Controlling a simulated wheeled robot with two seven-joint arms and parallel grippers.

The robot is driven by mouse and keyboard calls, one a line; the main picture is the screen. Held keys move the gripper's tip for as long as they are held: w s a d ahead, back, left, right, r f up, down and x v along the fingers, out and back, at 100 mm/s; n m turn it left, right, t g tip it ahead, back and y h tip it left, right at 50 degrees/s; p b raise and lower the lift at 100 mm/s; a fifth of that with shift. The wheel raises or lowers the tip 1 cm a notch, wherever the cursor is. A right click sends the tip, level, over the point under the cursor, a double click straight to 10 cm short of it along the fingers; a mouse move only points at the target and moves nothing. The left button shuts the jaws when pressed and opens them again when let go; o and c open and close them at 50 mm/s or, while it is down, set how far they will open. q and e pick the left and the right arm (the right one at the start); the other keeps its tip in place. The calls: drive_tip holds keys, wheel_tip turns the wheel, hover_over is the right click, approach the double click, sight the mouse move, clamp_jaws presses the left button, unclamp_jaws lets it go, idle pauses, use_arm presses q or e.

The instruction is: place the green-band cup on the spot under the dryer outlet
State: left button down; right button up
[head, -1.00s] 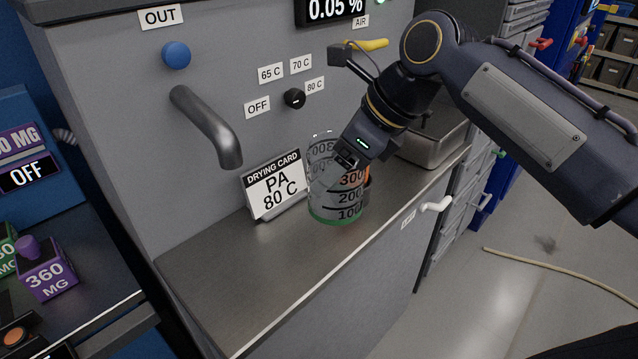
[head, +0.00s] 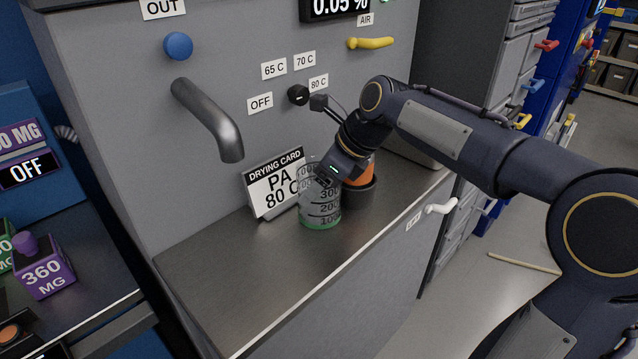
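The green-band cup (head: 321,212) is clear with dark scale marks and a green band at its base. It stands upright on or just above the steel counter (head: 240,262), right of the drying card. My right gripper (head: 325,180) reaches in from the right and is shut on the cup's upper part; its fingertips are partly hard to make out. The dryer outlet (head: 212,122) is a bent grey pipe left of the cup, its mouth above the counter. No mark shows on the bare counter below it. My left gripper is not in view.
The drying card (head: 275,186), reading PA 80 C, stands between outlet and cup. A dark holder (head: 360,193) with an orange thing in it stands close behind the cup on the right. The counter's front left is clear. A white handle (head: 441,207) sticks out in front.

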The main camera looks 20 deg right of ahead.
drive_tip(key=shift+f, duration=0.1)
drive_tip(key=o, duration=0.7)
